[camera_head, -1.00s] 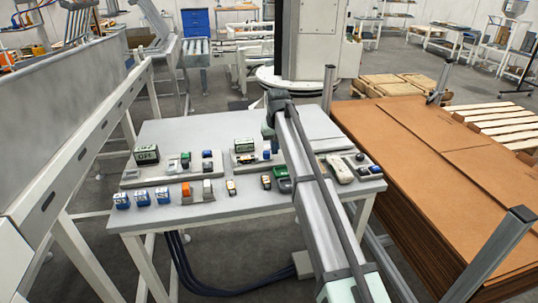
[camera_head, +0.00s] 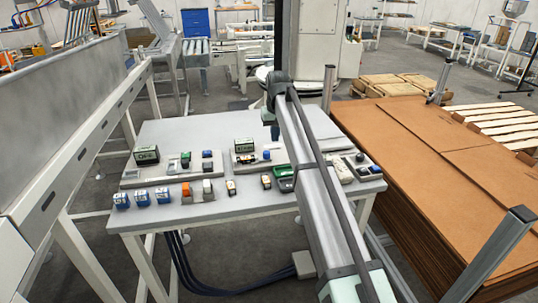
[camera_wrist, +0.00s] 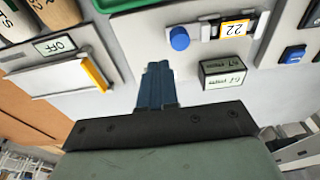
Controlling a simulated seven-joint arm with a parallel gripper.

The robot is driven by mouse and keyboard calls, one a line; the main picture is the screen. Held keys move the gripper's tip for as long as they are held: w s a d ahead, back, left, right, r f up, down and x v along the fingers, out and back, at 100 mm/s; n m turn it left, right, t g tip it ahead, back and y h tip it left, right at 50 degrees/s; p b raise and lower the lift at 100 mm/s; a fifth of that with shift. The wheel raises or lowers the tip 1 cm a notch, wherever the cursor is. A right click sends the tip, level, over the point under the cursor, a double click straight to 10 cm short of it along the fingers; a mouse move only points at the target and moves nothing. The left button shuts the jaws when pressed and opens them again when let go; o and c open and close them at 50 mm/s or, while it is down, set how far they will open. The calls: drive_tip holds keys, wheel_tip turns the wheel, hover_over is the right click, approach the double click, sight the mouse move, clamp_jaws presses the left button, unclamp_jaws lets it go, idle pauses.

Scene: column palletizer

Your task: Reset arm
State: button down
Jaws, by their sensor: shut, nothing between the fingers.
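My gripper shows in the wrist view (camera_wrist: 155,85) as blue fingers closed together below a dark mount, with nothing between them. In the head view my arm reaches over the grey table (camera_head: 190,128), with its end above the table's far part; the fingertips are hard to make out there. In the wrist view the fingers point toward the tabletop, between a white block with an "OFF" label (camera_wrist: 55,46) and a small box with a numbered display (camera_wrist: 222,72). A blue knob (camera_wrist: 179,38) lies beyond them to the right. The fingers appear apart from these things.
The table holds several small devices, including a green-labelled box (camera_head: 146,154), blue blocks (camera_head: 142,198) and an orange-topped block (camera_head: 186,190). A metal conveyor (camera_head: 70,120) stands at left. A stack of brown cardboard sheets (camera_head: 430,160) with upright posts stands at right. The table's far left is bare.

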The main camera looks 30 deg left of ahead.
drive_tip(key=shift+r, duration=0.75)
